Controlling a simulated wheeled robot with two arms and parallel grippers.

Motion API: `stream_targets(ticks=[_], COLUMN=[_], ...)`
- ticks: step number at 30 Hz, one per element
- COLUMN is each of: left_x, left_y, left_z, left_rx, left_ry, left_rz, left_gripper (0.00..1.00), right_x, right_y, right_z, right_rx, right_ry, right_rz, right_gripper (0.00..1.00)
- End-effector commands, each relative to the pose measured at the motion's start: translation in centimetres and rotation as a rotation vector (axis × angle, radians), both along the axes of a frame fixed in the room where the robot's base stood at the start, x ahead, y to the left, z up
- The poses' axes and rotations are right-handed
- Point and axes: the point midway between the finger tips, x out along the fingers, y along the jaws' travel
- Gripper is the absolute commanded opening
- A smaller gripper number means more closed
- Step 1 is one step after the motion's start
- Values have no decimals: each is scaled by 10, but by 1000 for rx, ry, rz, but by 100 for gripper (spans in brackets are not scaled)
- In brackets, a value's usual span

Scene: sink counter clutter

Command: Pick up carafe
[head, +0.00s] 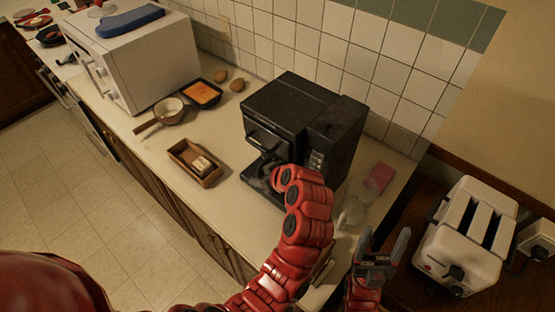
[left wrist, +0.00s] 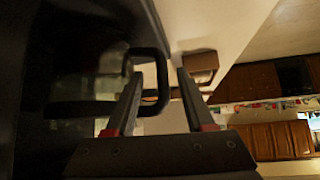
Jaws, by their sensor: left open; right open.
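The carafe sits in the bay of the black coffee maker (head: 295,110); in the head view my left arm largely covers it. In the left wrist view its black loop handle (left wrist: 163,80) stands out from a dark, partly see-through body. My left gripper (left wrist: 159,74) is open around the handle. One finger reaches into the loop and the other is on the outer side, with a gap to the handle. In the head view my own wrist hides its fingers. My right gripper (head: 384,246) is open and empty at the counter's right end, well away from the carafe.
A toaster (head: 466,238) stands at the right. A pink sponge (head: 379,177) and a clear glass item (head: 352,212) lie right of the coffee maker. A wooden tray (head: 186,163), a saucepan (head: 169,112) and a microwave (head: 140,58) are to the left. Counter between tray and coffee maker is clear.

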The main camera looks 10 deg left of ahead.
Motion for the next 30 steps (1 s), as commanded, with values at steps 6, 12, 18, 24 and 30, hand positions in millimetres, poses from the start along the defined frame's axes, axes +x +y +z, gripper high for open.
stream_targets(ticks=[6, 12, 18, 24, 30], left_x=[11, 23, 24, 24, 24], left_y=[18, 28, 28, 28, 28], left_z=[-11, -31, -36, -36, -36], left_rx=[1, 0, -1, 0, 0], left_ry=[2, -2, -1, -2, -2], left_rz=[4, 1, 0, 0, 0], left_gripper=[53, 53, 53, 32, 0], right_x=[0, 0, 0, 0, 0], right_y=[0, 0, 0, 0, 0], right_z=[29, 37, 36, 36, 36], right_rx=[0, 0, 0, 0, 0], right_ry=[0, 0, 0, 0, 0], right_rz=[0, 0, 0, 0, 0], right_gripper=[70, 70, 70, 70, 70])
